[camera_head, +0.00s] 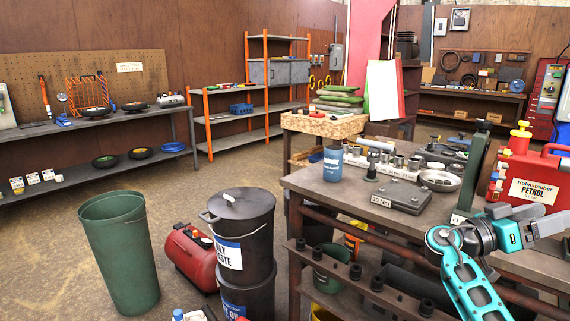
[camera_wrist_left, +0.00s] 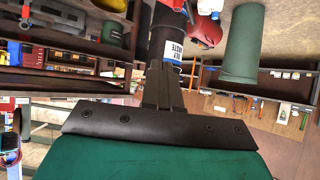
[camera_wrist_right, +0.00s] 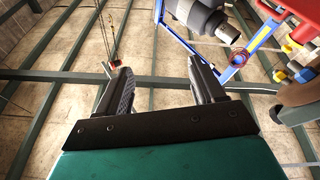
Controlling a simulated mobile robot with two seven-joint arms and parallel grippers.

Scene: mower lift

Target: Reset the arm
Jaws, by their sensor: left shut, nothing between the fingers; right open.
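My right arm (camera_head: 465,280), with teal links and a dark joint, rises from the lower right of the head view, in front of the workbench. Its grey hand lies at the right edge, near the petrol can. In the right wrist view my right gripper (camera_wrist_right: 160,78) is open and empty, with ceiling beams behind it. My left gripper (camera_wrist_left: 163,78) shows only in its own wrist view, where its fingers are together with nothing between them. That view is upside down. The left arm is not in the head view.
The workbench (camera_head: 330,190) carries a red petrol can (camera_head: 532,178), a blue canister (camera_head: 333,163) and a grey scale-like box (camera_head: 404,197). A green bin (camera_head: 125,250), a black drum (camera_head: 240,225) and a red compressor (camera_head: 188,258) stand left of it. Open floor lies beyond.

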